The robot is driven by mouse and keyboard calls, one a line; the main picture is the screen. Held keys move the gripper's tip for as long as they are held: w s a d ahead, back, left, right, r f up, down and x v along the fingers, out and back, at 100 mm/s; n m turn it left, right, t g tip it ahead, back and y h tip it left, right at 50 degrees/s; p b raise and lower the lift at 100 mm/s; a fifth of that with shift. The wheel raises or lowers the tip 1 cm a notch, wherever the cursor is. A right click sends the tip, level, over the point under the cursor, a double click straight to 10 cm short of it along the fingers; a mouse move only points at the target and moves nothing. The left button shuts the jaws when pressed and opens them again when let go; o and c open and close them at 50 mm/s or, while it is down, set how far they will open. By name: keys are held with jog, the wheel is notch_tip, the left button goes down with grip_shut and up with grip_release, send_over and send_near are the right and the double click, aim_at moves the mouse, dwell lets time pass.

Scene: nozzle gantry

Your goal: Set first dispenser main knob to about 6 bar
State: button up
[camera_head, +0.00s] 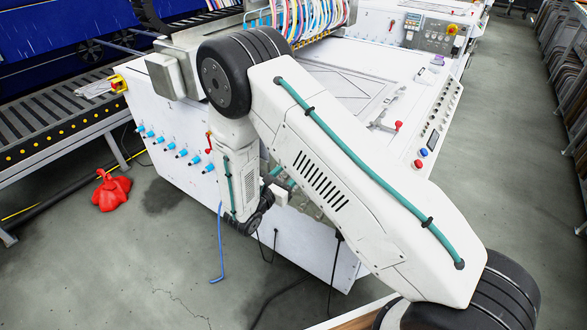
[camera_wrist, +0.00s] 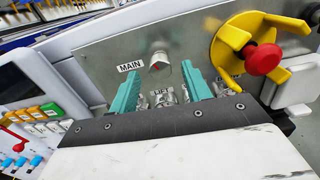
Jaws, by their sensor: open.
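In the wrist view, a small grey knob (camera_wrist: 159,63) with a red mark sits on a grey metal panel (camera_wrist: 100,53), right of the label MAIN (camera_wrist: 130,67). My gripper (camera_wrist: 159,72) is open, its two teal fingers on either side of the knob's line of sight. The fingertips look apart from the knob; I cannot tell how deep they reach. Lower metal fittings show between the fingers, by a partly hidden label LIFT (camera_wrist: 160,90). No bar scale is readable. In the head view, my arm hides most of this panel.
A red button (camera_wrist: 263,60) in a yellow guard (camera_wrist: 228,38) stands close right of the fingers. Coloured switches (camera_wrist: 40,112) and a dark screen (camera_wrist: 22,85) are at left. In the head view, a white machine (camera_head: 185,175) stands by a red floor object (camera_head: 111,190).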

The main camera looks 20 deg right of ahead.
jog(key=shift+x, duration=1.6)
jog(key=c, duration=1)
jog(key=shift+m, duration=0.5)
jog(key=m, duration=0.4)
jog(key=shift+m, duration=2.9)
